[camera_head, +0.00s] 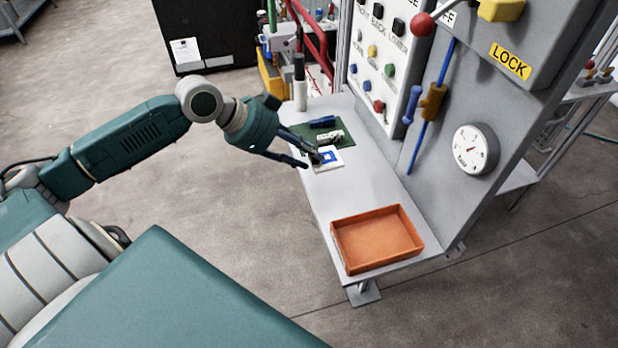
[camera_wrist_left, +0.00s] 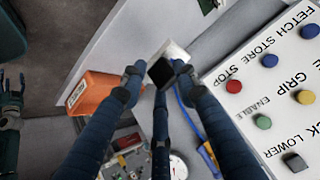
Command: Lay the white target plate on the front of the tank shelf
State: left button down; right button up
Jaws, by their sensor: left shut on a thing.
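In the left wrist view, the plate (camera_wrist_left: 176,52) shows as a pale edge beyond my left fingers (camera_wrist_left: 158,75), with a dark block between the fingertips. The fingers hide part of it. I cannot tell whether it touches the shelf. My right gripper (camera_wrist_left: 11,100) shows small at the left wrist view's left edge; its opening is unclear.
An orange tray (camera_head: 339,257) stands at the shelf's near end. A green mat (camera_head: 343,141) with a blue item (camera_head: 322,121) and a white item (camera_head: 329,136) lies behind the plate. The button panel (camera_head: 384,62) rises on the right. Bare shelf lies between plate and tray.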

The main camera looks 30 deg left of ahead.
pick_arm(q)
notch_tip(320, 180, down, 10)
jog(key=shift+r+p, duration=0.1)
jog(key=shift+p, duration=0.3)
pick_arm(e)
jog(key=shift+w+d+r, duration=0.4)
jog(key=shift+w+r, duration=0.1)
jog(key=shift+w, duration=0.25)
pick_arm(q)
jog(key=c, duration=1.4)
grip_release()
jog(key=shift+c, duration=0.2)
jog(key=shift+o, duration=0.8)
pick_arm(e)
jog(key=shift+a, duration=0.25)
